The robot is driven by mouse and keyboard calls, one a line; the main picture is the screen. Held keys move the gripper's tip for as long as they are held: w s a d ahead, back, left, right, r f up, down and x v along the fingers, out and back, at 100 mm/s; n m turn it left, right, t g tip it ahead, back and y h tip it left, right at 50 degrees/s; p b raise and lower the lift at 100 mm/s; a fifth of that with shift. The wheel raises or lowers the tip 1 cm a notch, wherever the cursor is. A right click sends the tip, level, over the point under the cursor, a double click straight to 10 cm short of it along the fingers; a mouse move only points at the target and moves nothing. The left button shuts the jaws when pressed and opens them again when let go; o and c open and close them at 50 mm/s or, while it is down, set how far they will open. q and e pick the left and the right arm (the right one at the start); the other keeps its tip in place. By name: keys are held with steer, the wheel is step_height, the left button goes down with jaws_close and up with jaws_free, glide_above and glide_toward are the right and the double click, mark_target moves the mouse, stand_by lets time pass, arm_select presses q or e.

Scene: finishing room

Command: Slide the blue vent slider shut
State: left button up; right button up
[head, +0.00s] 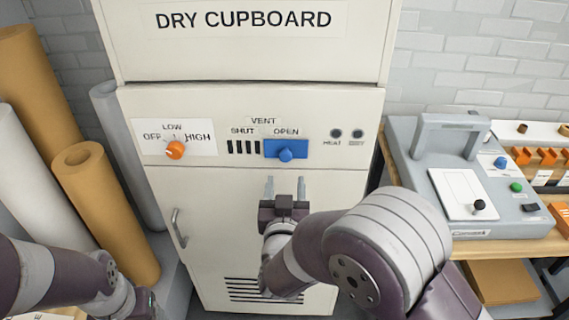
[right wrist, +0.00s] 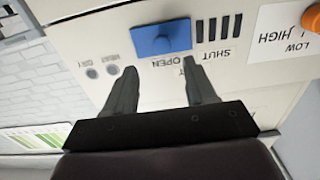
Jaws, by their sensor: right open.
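The blue vent slider (head: 273,148) is on the cream front panel of the dry cupboard (head: 165,105). It sits under the word OPEN, and its round knob (head: 286,155) sticks out. Dark vent slots (head: 242,147) show uncovered on its left, under SHUT. My right gripper (head: 286,187) is open and empty, just below the slider in the head view and apart from it. In the right wrist view, upside down, the slider (right wrist: 161,37) lies beyond the two open fingers (right wrist: 160,72). My left gripper (head: 142,303) is at the bottom left edge, mostly hidden.
An orange dial (head: 175,150) is left of the slots. A door handle (head: 179,228) is lower left. Rolls (head: 95,210) stand left of the cupboard. A bench at right holds a grey device (head: 410,150) and orange items (head: 548,156). The panel around the slider is clear.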

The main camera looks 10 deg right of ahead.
mark_target(286, 157)
steer(key=x, duration=0.8)
steer(key=shift+a+p, duration=0.1)
steer(key=shift+p, duration=0.3)
steer(key=shift+s+a+r, duration=0.15)
jaws_close()
steer(key=w+a, duration=0.1)
steer(key=a, duration=0.2)
steer(key=w+a, duration=0.1)
steer(key=a, duration=0.2)
steer(key=w+a+b, duration=0.1)
steer(key=a, duration=0.2)
steer(key=shift+a, duration=0.35)
